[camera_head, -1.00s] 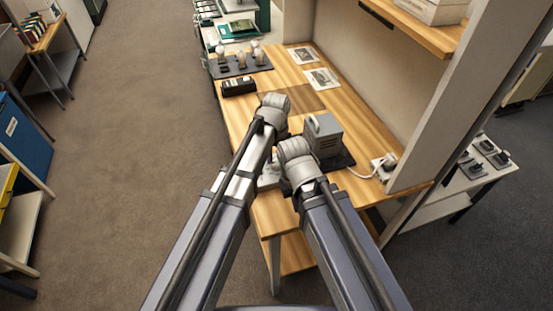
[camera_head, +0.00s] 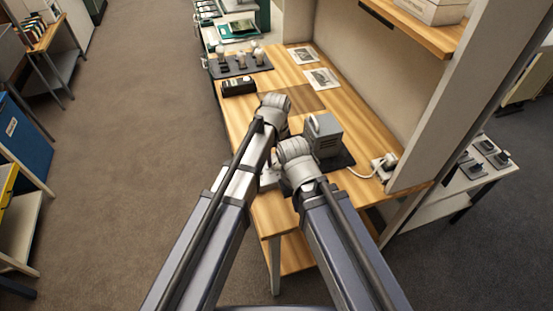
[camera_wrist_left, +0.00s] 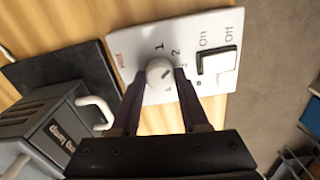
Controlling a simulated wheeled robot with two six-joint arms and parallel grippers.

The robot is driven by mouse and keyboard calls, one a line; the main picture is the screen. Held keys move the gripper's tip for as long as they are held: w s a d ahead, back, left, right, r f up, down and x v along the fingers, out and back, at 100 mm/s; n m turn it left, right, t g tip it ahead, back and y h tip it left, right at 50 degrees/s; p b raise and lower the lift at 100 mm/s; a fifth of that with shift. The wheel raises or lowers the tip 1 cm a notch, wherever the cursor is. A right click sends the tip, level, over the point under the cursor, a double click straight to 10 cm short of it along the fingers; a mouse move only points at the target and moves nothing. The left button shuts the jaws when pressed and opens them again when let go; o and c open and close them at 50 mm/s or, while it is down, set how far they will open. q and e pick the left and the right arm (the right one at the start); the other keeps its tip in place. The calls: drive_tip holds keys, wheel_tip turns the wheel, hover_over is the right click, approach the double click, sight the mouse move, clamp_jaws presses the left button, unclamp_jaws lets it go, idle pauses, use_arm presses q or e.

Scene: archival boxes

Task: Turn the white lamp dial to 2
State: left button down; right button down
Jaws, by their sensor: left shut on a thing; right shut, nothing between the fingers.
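The white dial (camera_wrist_left: 158,72) sits on a white panel (camera_wrist_left: 139,43) in the left wrist view. My left gripper (camera_wrist_left: 160,84) is shut on the dial, one dark finger on each side. A short dark mark on the dial points up and right, towards the side where the 2 is printed; I cannot tell exactly which number it meets. In the head view my left wrist (camera_head: 275,106) hides the gripper's fingers, and the panel (camera_head: 269,179) shows only partly between my arms. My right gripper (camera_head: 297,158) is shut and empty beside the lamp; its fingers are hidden.
A grey lamp box (camera_head: 324,134) stands on a dark mat (camera_head: 345,158), close to my right wrist. An On/Off rocker switch (camera_wrist_left: 217,64) is beside the dial. A black device (camera_head: 239,87) and a bulb tray (camera_head: 229,70) lie farther back on the wooden bench.

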sight(277, 162)
idle(0.5)
use_arm(q)
drive_tip(key=shift+c, duration=2)
unclamp_jaws()
wheel_tip(277, 162, up, 8)
drive_tip(key=p, duration=0.8)
drive_tip(key=shift+f, duration=0.1)
use_arm(e)
wheel_tip(277, 162, up, 8)
drive_tip(key=shift+f, duration=0.1)
use_arm(q)
drive_tip(key=s+a+m, duration=0.1)
drive_tip(key=s+a, duration=0.5)
drive_tip(key=a, duration=0.3)
drive_tip(key=s+a+m, duration=0.1)
drive_tip(key=s+a, duration=0.4)
drive_tip(key=a, duration=0.3)
drive_tip(key=s+d+m+y, duration=0.1)
drive_tip(key=s+d+m, duration=0.3)
drive_tip(key=d, duration=0.7)
drive_tip(key=shift+s, duration=0.85)
